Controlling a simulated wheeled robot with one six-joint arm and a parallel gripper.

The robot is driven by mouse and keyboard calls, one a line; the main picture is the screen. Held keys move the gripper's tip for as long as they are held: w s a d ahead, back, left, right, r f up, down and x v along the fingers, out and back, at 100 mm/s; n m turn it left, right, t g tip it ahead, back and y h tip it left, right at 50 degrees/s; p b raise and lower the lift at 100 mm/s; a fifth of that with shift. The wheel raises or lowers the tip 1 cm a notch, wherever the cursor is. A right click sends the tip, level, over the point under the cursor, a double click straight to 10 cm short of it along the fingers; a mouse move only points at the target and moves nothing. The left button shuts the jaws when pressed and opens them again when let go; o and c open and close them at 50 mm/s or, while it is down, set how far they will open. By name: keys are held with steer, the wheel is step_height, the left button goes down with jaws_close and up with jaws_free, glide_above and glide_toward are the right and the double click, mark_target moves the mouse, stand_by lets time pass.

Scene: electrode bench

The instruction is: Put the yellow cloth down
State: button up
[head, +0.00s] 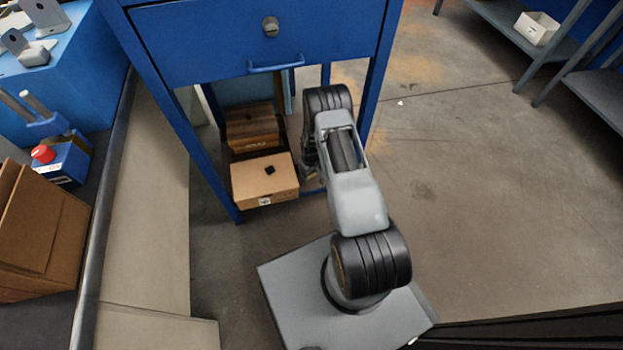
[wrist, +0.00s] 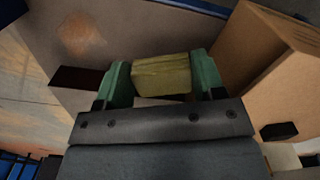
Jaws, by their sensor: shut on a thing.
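The yellow cloth (wrist: 161,76) is a folded, blocky bundle between the two green fingers of my gripper (wrist: 162,84) in the wrist view. The fingers are shut on it from both sides. In the head view my arm reaches under the blue bench, beside the lower shelf. My gripper there is mostly hidden behind my own arm, and I cannot make out the cloth clearly. I cannot tell whether the cloth touches the surface beyond it.
A cardboard box (head: 262,185) with a small black item (head: 270,170) on it stands on the lower shelf, left of my arm. Another brown box (head: 252,128) is behind it. The bench's blue drawer (head: 255,40) is above. Open floor lies to the right.

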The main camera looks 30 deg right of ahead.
mark_target(311, 181)
steer(key=shift+w+f, duration=0.2)
steer(key=shift+f, duration=0.15)
steer(key=shift+f+b, duration=1.05)
steer(key=shift+f, duration=0.45)
steer(key=shift+f, duration=0.1)
steer(key=shift+f, duration=0.15)
steer(key=o, duration=0.8)
steer(key=shift+o, duration=0.2)
step_height(311, 181, up, 12)
steer(key=p, duration=0.5)
steer(key=shift+w+r, duration=0.1)
steer(key=shift+r, duration=0.15)
